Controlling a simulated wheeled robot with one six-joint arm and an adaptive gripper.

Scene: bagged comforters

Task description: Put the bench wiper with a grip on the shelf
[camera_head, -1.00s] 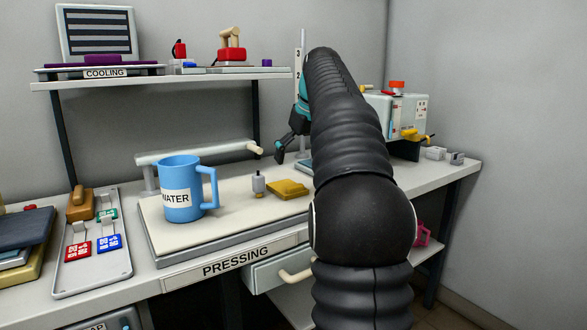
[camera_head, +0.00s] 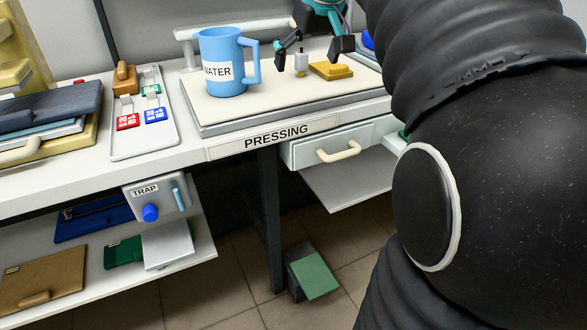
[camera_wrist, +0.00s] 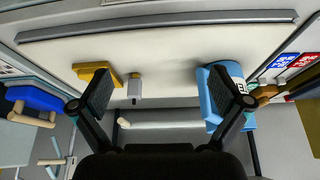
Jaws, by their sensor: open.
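My gripper (camera_head: 314,46) is open and empty above the back of the pressing board (camera_head: 210,118). In the wrist view its two dark fingers (camera_wrist: 163,100) are spread wide. A yellow stepped block (camera_head: 331,71) lies on the board, below and right of the gripper; it also shows in the wrist view (camera_wrist: 97,74). A small grey bottle-like piece (camera_head: 301,61) stands next to it and shows between the fingers in the wrist view (camera_wrist: 135,88). A brown piece with a grip (camera_head: 125,79) lies on the left tray. I cannot tell which is the bench wiper.
A blue mug marked WATER (camera_head: 223,72) stands on the board, close to one finger in the wrist view. A tray (camera_head: 144,147) holds red, blue and green pieces. A lower shelf (camera_head: 190,252) carries flat items. A green-topped pedal (camera_head: 315,277) stands on the floor.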

